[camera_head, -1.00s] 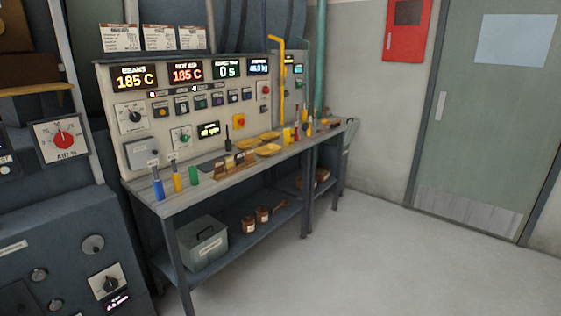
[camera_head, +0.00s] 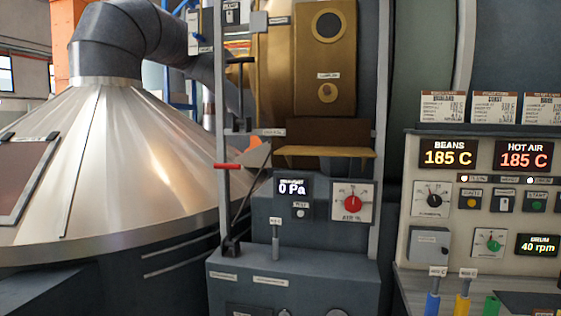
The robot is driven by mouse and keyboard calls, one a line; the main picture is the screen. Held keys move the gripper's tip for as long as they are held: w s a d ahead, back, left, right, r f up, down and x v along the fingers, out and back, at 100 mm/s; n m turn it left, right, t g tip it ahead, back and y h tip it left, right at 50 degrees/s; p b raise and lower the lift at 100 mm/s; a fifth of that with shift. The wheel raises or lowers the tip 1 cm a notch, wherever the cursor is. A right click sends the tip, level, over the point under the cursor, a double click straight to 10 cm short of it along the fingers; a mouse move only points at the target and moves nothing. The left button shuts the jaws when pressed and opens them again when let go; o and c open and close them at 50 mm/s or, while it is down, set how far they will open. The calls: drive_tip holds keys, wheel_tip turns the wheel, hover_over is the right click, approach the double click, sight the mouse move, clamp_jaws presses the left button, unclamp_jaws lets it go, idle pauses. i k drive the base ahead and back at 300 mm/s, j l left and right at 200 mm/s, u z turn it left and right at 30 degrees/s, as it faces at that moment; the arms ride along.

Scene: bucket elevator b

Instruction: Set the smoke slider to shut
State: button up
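I cannot pick out the smoke slider with certainty, as the small labels are too blurred to read. A tall lever with a red handle (camera_head: 228,166) stands on the left of the grey machine front. A short upright grey lever (camera_head: 275,241) with a small white tag stands on the ledge below the 0 Pa display (camera_head: 293,187). A red knob on a white dial plate (camera_head: 352,203) is to the right of that display. My gripper is not in view.
A large metal cone hood (camera_head: 130,170) with a grey duct (camera_head: 115,38) fills the left. A brass-coloured housing (camera_head: 328,50) is above the levers. The control panel (camera_head: 480,200) with BEANS and HOT AIR displays is at the right. No floor shows.

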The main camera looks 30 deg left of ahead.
sight(199, 37)
drive_tip(key=i+u, duration=0.25)
drive_tip(key=u, duration=0.2)
drive_tip(key=i+l+u, duration=0.1)
drive_tip(key=i+u, duration=0.2)
drive_tip(key=u, duration=0.15)
drive_tip(key=i+l+u, duration=0.2)
drive_tip(key=u, duration=0.25)
drive_tip(key=i+l+u, duration=0.25)
drive_tip(key=u, duration=0.2)
drive_tip(key=i+l+u, duration=0.3)
drive_tip(key=l, duration=0.15)
